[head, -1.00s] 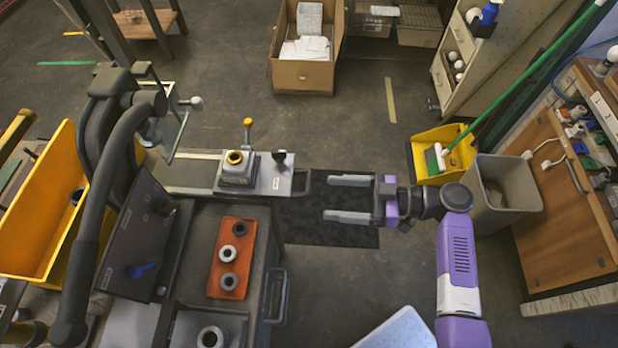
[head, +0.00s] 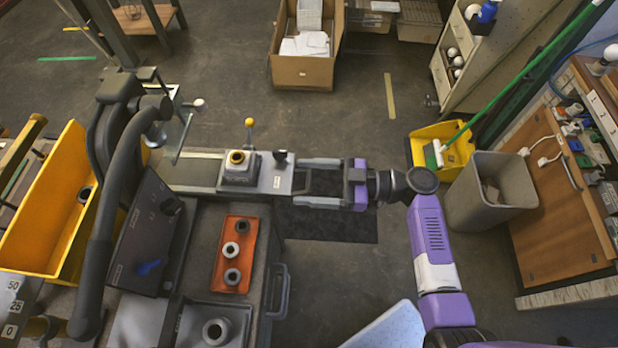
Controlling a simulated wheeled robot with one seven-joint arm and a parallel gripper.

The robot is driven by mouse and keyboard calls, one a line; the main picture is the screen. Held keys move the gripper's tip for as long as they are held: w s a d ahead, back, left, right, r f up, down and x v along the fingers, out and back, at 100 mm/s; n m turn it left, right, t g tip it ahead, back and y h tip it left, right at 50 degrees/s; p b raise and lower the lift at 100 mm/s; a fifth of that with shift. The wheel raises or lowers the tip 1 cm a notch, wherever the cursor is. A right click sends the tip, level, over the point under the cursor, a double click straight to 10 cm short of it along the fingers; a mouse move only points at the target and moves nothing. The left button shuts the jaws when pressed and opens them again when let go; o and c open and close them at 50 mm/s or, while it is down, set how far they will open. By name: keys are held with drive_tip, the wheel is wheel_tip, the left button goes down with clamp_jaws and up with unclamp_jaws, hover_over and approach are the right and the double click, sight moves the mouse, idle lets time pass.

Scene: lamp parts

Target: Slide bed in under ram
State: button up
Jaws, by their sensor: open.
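The bed (head: 268,178) is a light grey sliding plate at the right part of a rail (head: 190,172) in the head view. It carries a grey block with a yellow-rimmed socket (head: 237,158), a yellow-knobbed lever and a dark knob. The ram press (head: 125,115), with a long dark lever arm, stands at the left, at the rail's other end. My gripper (head: 305,182) is open, its two fingers pointing left at the bed's right end. The fingertips reach the bed's handle end; whether they touch it, I cannot tell.
An orange tray (head: 219,271) with several ring parts lies on the bench in front of the rail. A yellow bin (head: 48,215) stands at the left. A grey waste bin (head: 462,205) and a yellow dustpan (head: 455,133) stand right of my arm.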

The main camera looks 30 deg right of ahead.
sight(258, 179)
clamp_jaws()
drive_tip(key=b+x, duration=0.2)
drive_tip(key=x, duration=0.1)
drive_tip(key=b+x, duration=0.2)
drive_tip(key=x, duration=0.2)
drive_tip(key=b+x, duration=0.3)
drive_tip(key=x, duration=0.1)
drive_tip(key=shift+a+f, duration=0.3)
drive_tip(key=shift+w+a+r, duration=0.2)
drive_tip(key=shift+w+a, duration=0.05)
drive_tip(key=shift+a, duration=0.2)
unclamp_jaws()
drive_tip(key=shift+d, duration=0.15)
